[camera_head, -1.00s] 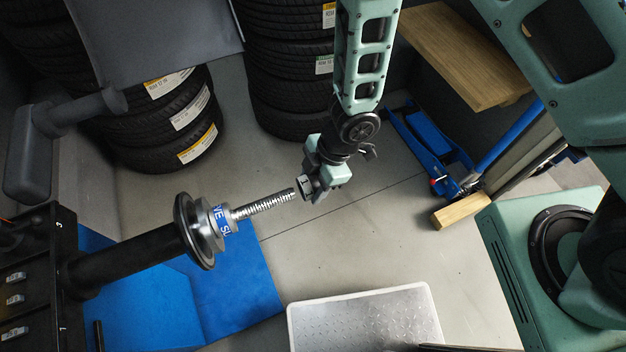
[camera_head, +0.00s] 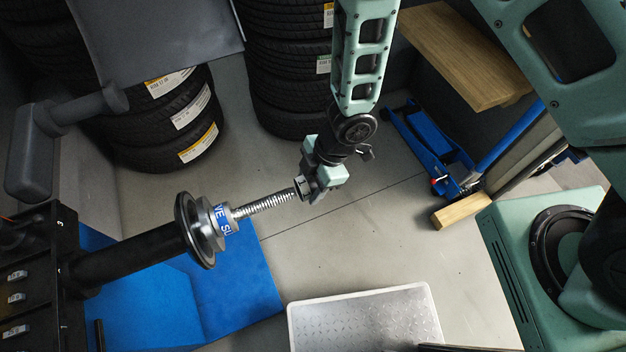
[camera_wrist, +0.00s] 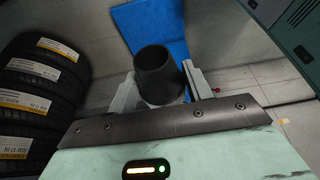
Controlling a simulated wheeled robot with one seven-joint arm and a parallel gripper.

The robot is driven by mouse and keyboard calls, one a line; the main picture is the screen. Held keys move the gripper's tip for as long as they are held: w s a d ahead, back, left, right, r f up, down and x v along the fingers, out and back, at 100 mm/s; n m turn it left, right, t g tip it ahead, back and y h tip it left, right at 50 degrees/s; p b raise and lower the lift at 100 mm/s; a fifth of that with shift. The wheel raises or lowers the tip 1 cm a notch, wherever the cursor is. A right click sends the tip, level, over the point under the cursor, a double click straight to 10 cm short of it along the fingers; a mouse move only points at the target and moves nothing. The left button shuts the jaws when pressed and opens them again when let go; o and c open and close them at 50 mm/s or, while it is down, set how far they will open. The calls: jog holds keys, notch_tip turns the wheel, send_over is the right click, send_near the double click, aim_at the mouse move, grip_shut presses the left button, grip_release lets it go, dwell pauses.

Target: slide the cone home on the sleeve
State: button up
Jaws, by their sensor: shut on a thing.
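My gripper (camera_head: 311,186) is shut on the cone, at the free end of the threaded shaft (camera_head: 265,205). In the wrist view the cone (camera_wrist: 158,77) is dark and tapered, held between two pale fingers. In the head view only a small metallic ring of the cone (camera_head: 301,187) shows at the shaft tip; the fingers hide the rest. I cannot tell whether the tip is inside it. The sleeve (camera_head: 222,219), silver with a blue lettered band, sits farther down the shaft against a dark round flange (camera_head: 192,230), well apart from the cone.
Tyre stacks (camera_head: 180,125) stand at the back left. A blue mat (camera_head: 245,285) lies below the shaft. A metal-topped platform (camera_head: 365,315) is at the front. A blue jack (camera_head: 435,140) and a wooden block (camera_head: 461,211) are to the right. Floor under my gripper is clear.

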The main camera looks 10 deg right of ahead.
aim_at(247, 207)
jog(key=shift+s+a, duration=0.3)
jog(key=shift+a, duration=0.6)
jog(key=shift+s+a, duration=0.15)
jog(key=shift+a, duration=0.5)
jog(key=shift+s+a, duration=0.2)
jog(key=shift+a, duration=0.45)
jog(key=shift+s+a, duration=0.1)
jog(key=shift+a, duration=0.25)
jog(key=shift+s+a, duration=0.2)
jog(key=shift+a, duration=0.4)
jog(key=shift+s+a, duration=0.1)
jog(key=shift+a, duration=0.2)
jog(key=shift+s+a, duration=0.35)
jog(key=shift+a, duration=0.85)
jog(key=shift+s+a, duration=0.3)
jog(key=shift+a, duration=0.95)
jog(key=shift+s+a, duration=0.35)
jog(key=shift+a, duration=0.85)
jog(key=o, duration=1.1)
jog(key=shift+c, duration=0.2)
